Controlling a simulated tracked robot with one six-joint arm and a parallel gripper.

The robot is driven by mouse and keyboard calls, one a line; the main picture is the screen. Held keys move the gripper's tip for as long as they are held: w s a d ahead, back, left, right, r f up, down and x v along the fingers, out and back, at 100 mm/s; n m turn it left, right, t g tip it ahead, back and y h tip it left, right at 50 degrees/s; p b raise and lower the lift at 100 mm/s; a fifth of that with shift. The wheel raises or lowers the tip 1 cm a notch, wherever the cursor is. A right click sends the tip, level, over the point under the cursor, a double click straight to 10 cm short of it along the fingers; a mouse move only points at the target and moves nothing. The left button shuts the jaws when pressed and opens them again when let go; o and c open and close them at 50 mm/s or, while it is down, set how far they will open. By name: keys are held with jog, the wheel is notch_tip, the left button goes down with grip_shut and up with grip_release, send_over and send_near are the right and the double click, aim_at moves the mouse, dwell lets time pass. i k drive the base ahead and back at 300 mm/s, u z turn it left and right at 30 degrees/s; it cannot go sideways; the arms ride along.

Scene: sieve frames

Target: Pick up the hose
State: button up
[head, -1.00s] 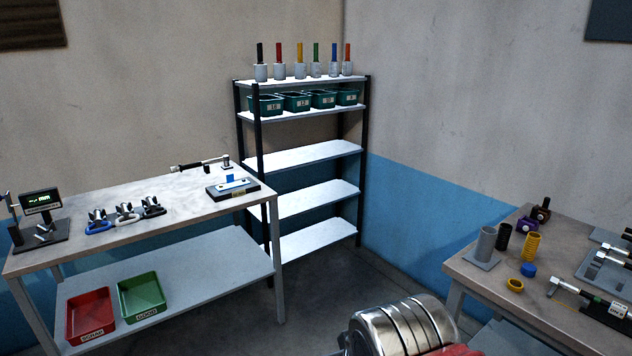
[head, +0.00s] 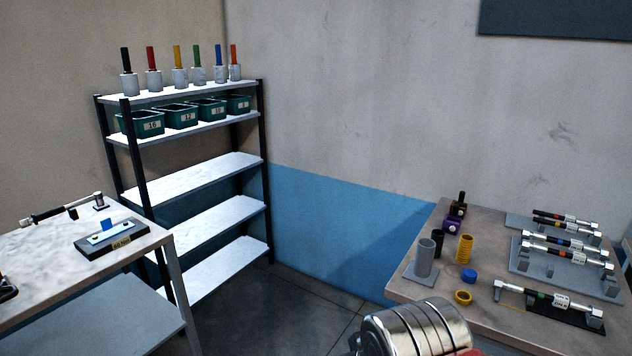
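I see no long, clearly recognisable hose. The closest shapes are short upright pieces on the right bench: a yellow ribbed tube (head: 465,248), a black tube (head: 437,243) behind it to the left, and a grey cylinder (head: 426,259) on a flat grey base. I cannot tell which, if any, is the hose. A yellow ring (head: 463,297) and a blue cap (head: 469,276) lie in front of the yellow tube. My gripper is not visible. The banded shiny metal shape with red beside it at the bottom seems to be part of my own body.
The right bench (head: 408,291) also holds a purple block (head: 452,226) and several rod-like instruments on grey stands (head: 560,258). A shelf rack (head: 210,177) with green bins stands in the corner. A left bench (head: 50,250) holds tools. Floor (head: 300,305) between the benches is clear.

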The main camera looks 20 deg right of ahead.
aim_at(561, 302)
jog(key=z, duration=0.55)
jog(key=i, duration=0.85)
jog(key=z, duration=0.55)
